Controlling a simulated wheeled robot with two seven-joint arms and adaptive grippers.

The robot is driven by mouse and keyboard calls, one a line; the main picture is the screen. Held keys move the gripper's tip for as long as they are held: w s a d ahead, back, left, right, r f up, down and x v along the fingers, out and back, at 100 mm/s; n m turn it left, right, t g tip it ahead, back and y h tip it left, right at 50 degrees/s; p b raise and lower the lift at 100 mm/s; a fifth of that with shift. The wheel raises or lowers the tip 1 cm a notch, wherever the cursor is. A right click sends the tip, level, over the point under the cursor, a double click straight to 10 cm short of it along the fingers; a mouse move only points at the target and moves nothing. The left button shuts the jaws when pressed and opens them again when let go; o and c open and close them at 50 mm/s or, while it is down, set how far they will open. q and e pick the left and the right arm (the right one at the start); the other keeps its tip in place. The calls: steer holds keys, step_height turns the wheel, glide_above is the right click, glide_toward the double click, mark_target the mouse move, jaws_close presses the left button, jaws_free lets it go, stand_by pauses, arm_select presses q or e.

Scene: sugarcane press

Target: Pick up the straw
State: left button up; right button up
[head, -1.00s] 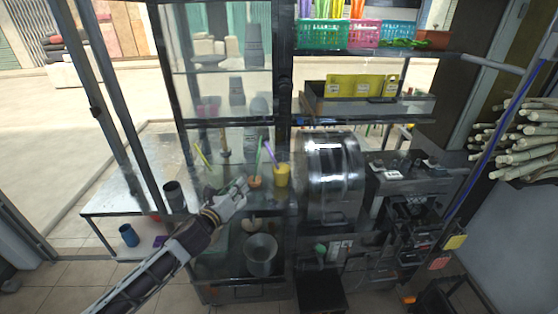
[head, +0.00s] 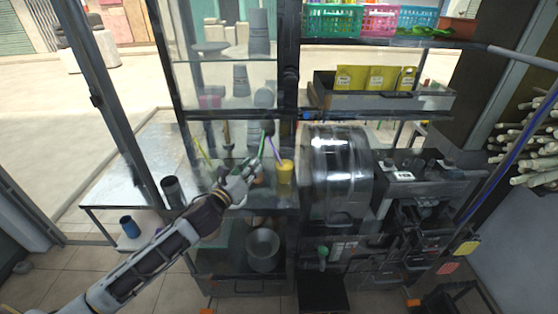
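A green straw (head: 262,144) stands nearly upright in the head view, its lower end at the fingers of my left gripper (head: 251,168). The fingers cover whatever is below the straw, and I cannot tell whether they are shut on it. A purple straw (head: 273,148) leans in a yellow cup (head: 285,174) just right of the gripper. A yellow-green straw (head: 202,151) leans further left on the counter. My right gripper is not in view.
A shiny metal drum (head: 338,165) stands right of the yellow cup. A dark cylinder (head: 173,191) stands left of my gripper. A metal bowl (head: 262,248) sits on the lower shelf. Glass panes and dark posts frame the counter. Sugarcane stalks (head: 535,150) are at the far right.

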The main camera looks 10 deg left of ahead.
mark_target(272, 146)
arm_select(q)
steer(key=p+x, duration=0.1)
steer(key=x, duration=0.7)
steer(key=shift+w+p, duration=0.3)
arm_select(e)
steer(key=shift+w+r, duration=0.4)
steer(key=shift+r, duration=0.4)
arm_select(q)
steer(key=shift+d, duration=0.1)
steer(key=shift+p+x, duration=0.8)
steer(key=shift+x, duration=1.75)
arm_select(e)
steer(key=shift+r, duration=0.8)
arm_select(q)
steer(key=c, duration=0.3)
